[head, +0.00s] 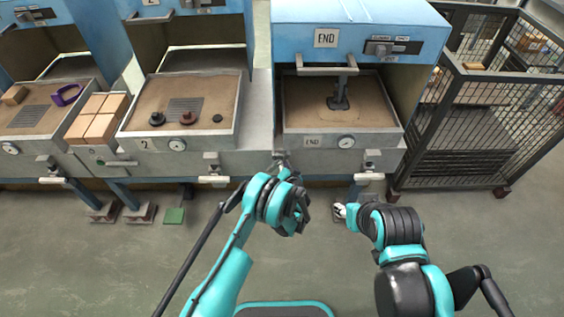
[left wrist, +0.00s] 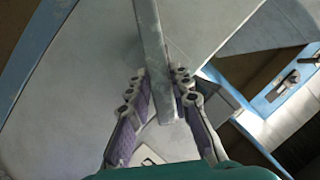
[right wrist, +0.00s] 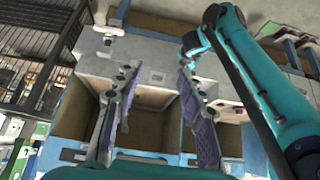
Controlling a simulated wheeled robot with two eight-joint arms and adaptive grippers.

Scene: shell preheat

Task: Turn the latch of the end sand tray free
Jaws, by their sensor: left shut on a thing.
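The end sand tray (head: 400,128) has a grey rim, an END label and a round gauge on its front. A dark upright fitting (head: 340,95) stands in its sand. My left gripper (head: 281,168) is at the tray's lower front left, partly hidden by my arm. The latch's mounting is hard to make out. My right gripper (head: 341,211) is low in front of the bench; in the right wrist view its fingers (right wrist: 158,90) are apart and empty.
Tray 2 (head: 125,136) holds several small dark parts on sand. Bricks (head: 97,118) stand left of it. Another front latch (head: 370,163) sits right of my left gripper. A wire mesh cage (head: 500,110) borders the right. The floor in front is mostly clear.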

